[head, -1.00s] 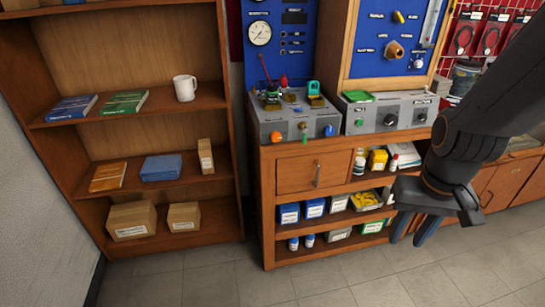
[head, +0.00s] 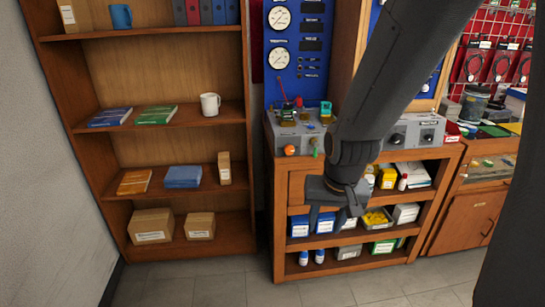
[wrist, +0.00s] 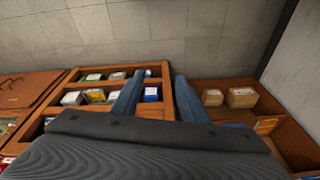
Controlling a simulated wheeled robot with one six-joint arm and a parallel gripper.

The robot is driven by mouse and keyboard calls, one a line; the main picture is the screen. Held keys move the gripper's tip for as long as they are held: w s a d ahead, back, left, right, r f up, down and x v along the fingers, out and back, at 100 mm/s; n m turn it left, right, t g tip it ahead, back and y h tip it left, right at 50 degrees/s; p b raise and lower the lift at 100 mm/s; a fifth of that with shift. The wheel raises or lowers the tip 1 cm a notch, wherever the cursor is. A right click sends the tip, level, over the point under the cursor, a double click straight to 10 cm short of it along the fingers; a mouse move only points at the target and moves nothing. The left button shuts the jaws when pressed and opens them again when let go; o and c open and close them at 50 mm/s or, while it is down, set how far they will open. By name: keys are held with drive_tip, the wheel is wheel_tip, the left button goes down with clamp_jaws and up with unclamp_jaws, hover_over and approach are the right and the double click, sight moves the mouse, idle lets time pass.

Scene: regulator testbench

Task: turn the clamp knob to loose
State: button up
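The grey test bench unit (head: 300,138) stands on the wooden cabinet in the head view. An orange knob (head: 290,150) and a green knob (head: 315,153) are on its front. The front right of the unit is hidden behind my arm. Which knob is the clamp knob I cannot tell, nor can I read its setting. My gripper (head: 325,226) points down in front of the cabinet, below the knobs and apart from them. In the wrist view my gripper (wrist: 158,82) is open, with nothing between its fingers.
A second grey unit with black knobs (head: 427,136) stands to the right. Cabinet shelves below hold blue boxes (head: 299,226) and a yellow bin (head: 376,220). A bookcase (head: 62,140) with a white mug (head: 210,104) stands left. The floor (head: 215,287) in front is clear.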

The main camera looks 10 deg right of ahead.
drive_tip(key=w+f+m+t+b, duration=0.1)
drive_tip(key=w+f+m+t, duration=0.3)
drive_tip(key=w, duration=0.7)
drive_tip(key=w+m+t, duration=0.3)
drive_tip(key=w+m, duration=0.3)
drive_tip(key=w, duration=0.5)
drive_tip(key=m+t+b, duration=0.2)
drive_tip(key=m+t, duration=0.6)
drive_tip(key=m, duration=0.4)
approach(290, 151)
drive_tip(key=w+p, duration=0.2)
drive_tip(key=w, duration=0.6)
drive_tip(key=shift+w+f, duration=0.1)
drive_tip(key=shift+w, duration=0.05)
drive_tip(key=shift+c, duration=0.4)
drive_tip(key=c, duration=0.7)
